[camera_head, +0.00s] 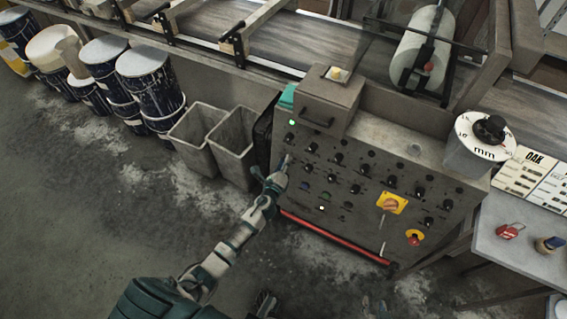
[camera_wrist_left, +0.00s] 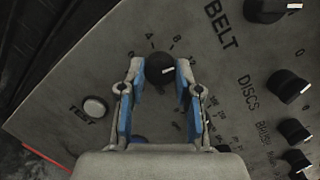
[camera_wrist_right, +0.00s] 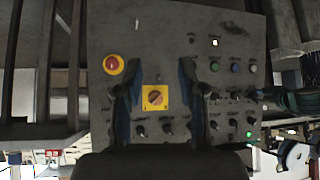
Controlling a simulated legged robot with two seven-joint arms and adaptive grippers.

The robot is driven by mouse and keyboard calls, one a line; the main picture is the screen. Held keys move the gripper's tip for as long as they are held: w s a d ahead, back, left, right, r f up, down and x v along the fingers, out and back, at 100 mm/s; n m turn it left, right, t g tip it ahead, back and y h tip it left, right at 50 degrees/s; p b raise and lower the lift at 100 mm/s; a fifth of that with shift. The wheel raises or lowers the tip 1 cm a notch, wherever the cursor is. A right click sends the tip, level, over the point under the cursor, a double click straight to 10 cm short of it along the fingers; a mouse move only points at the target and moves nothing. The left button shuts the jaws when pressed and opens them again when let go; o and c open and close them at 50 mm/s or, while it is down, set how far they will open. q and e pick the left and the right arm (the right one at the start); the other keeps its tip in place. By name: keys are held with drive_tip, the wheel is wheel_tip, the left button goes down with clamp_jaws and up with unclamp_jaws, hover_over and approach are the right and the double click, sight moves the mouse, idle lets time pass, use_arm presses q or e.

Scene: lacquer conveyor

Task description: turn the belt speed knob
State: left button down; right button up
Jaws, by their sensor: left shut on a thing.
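The belt speed knob (camera_wrist_left: 157,68) is a round black knob with a white pointer mark, below the BELT label and a printed number scale in the left wrist view. Its mark points to the right in that view. My left gripper (camera_wrist_left: 160,75) is shut on it, one blue-padded finger on each side. In the head view my left gripper (camera_head: 284,168) is at the upper left of the control panel (camera_head: 345,205) and hides the knob. My right gripper (camera_wrist_right: 157,85) is open and empty in the right wrist view, facing the panel from a distance.
A white TEST button (camera_wrist_left: 95,107) is near the left finger. Other black knobs, such as the DISCS knob (camera_wrist_left: 289,86), sit to the right. The panel also has a yellow-plated switch (camera_head: 391,203) and red button (camera_head: 414,238). Grey bins (camera_head: 200,140) stand left of it.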

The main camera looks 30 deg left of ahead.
drive_tip(key=s+d+f+g+h+p, duration=0.25)
drive_tip(key=s+g, duration=0.35)
drive_tip(key=s, duration=0.4)
use_arm(q)
drive_tip(key=shift+s+a+f+n+g+h+p, duration=0.1)
drive_tip(key=shift+n+g+h+p, duration=0.3)
drive_tip(key=shift+n+p, duration=1.55)
drive_tip(key=shift+s+a+f+n+g+h+p, duration=0.1)
drive_tip(key=shift+n+g+h+p, duration=0.25)
drive_tip(key=shift+n, duration=3.1)
drive_tip(key=shift+a+n+g+h+p, duration=0.2)
drive_tip(key=shift+n+g+p, duration=0.7)
drive_tip(key=shift+n, duration=1.8)
use_arm(e)
wheel_tip(320, 180, down, 18)
drive_tip(key=s, duration=0.2)
drive_tip(key=shift+d+r+y+p, duration=0.2)
drive_tip(key=shift+d+y+p, duration=0.1)
drive_tip(key=shift+d+y, duration=0.15)
use_arm(q)
drive_tip(key=shift+d+t, duration=0.15)
drive_tip(key=shift+t, duration=0.2)
drive_tip(key=shift+f, duration=0.1)
drive_tip(key=c, duration=1)
unclamp_jaws()
drive_tip(key=shift+c, duration=0.2)
drive_tip(key=shift+o, duration=1.2)
drive_tip(key=shift+w, duration=0.1)
use_arm(e)
drive_tip(key=shift+w+a, duration=0.1)
